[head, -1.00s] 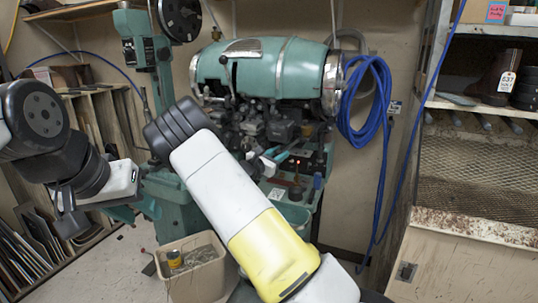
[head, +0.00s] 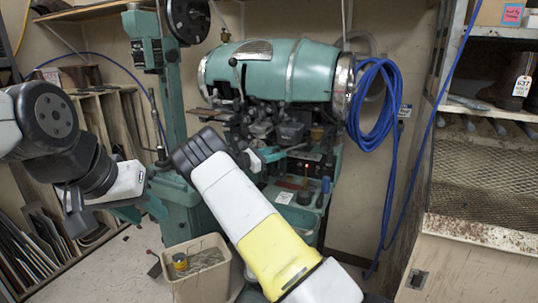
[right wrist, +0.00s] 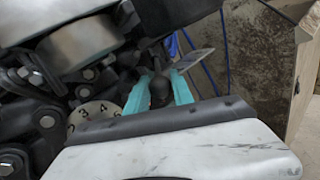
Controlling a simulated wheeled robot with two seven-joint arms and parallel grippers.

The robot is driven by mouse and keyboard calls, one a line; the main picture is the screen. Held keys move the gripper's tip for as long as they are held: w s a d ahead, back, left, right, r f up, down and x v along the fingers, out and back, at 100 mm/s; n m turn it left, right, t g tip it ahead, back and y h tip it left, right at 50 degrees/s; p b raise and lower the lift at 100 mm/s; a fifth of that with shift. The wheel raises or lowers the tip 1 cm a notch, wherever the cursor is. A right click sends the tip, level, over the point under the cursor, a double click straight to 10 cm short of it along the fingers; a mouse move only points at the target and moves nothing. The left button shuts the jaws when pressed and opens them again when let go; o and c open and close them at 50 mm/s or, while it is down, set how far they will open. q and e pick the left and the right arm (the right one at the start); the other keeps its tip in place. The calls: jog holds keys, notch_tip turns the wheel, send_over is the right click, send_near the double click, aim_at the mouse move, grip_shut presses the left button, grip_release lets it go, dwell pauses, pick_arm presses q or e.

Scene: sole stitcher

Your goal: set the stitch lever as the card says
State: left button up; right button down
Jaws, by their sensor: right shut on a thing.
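In the right wrist view my right gripper (right wrist: 160,93) has its teal fingers shut on a dark rounded knob (right wrist: 160,88), which looks like the stitch lever's end. A pale dial (right wrist: 90,113) with numbers, 3 and 4 among them, lies to its left. My wrist body hides the dial's lower part, and I cannot tell which number the lever marks. In the head view the teal stitcher (head: 275,70) stands at the back, with my right forearm in front. A pink card (head: 512,14) is at the upper right, its text unreadable. My left gripper (head: 142,211) hangs at the left, its teal fingers apart and empty.
A boot with a white tag (head: 521,86) sits on the right shelf. A blue hose (head: 378,110) hangs beside the stitcher. A beige bin (head: 200,280) stands on the floor below. A rack of flat sheets (head: 40,240) is at the left.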

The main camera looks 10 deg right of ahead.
jog(key=shift+w+r, duration=0.1)
jog(key=c, duration=1.1)
grip_release()
jog(key=shift+a, duration=0.15)
jog(key=v, duration=0.7)
jog(key=shift+a, duration=0.3)
jog(key=shift+a, duration=0.1)
